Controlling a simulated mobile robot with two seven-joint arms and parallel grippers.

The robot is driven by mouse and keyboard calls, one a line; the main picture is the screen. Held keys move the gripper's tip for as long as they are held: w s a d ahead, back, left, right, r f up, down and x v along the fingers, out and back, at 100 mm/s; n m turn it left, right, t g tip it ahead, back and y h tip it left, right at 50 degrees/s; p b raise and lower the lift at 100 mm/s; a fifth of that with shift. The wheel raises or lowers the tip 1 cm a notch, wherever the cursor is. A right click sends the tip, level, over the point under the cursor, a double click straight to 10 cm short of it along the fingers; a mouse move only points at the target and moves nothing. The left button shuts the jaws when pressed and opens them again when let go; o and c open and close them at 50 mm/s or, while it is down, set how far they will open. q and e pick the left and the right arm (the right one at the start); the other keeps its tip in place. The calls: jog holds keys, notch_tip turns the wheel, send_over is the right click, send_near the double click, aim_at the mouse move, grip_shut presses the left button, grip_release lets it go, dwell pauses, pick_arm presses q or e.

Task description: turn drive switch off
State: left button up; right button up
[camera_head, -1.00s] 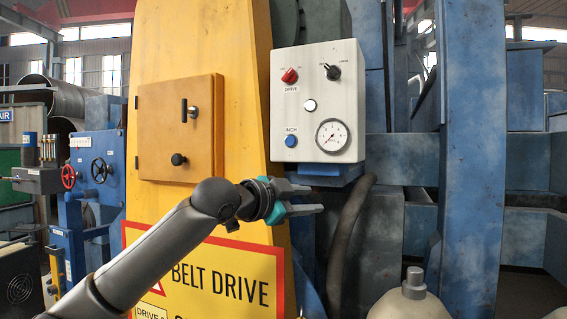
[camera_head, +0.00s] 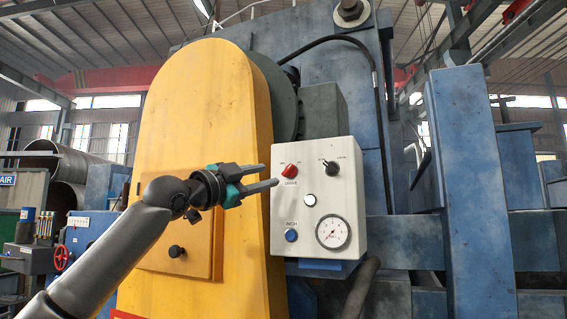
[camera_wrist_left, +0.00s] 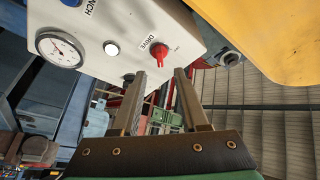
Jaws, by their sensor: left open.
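The red drive switch (camera_head: 289,171) is a knob at the upper left of a white control box (camera_head: 348,200). In the left wrist view the red drive switch (camera_wrist_left: 158,116) shows between and just beyond the two finger tips, beside the word DRIVE. My left gripper (camera_head: 271,177) is open and empty, with its fingers pointing at the box just left of the knob in the head view. In the left wrist view the left gripper (camera_wrist_left: 160,78) spreads its fingers below the panel. Contact with the knob cannot be told. My right gripper is not in view.
The box also bears a black selector (camera_head: 331,167), a white button (camera_head: 310,200), a blue INCH button (camera_head: 291,235) and a gauge (camera_head: 333,232). A yellow belt guard (camera_head: 215,90) stands to the left. A blue post (camera_head: 473,190) stands to the right.

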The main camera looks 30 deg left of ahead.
aim_at(286, 171)
pick_arm(q)
jog(key=p+x, duration=0.2)
jog(key=x, duration=0.4)
jog(key=shift+r+p, duration=0.15)
jog(key=shift+p, duration=0.15)
jog(key=shift+w+d+p, duration=0.1)
jog(key=shift+w+p, duration=0.2)
jog(key=shift+w, duration=0.5)
grip_shut()
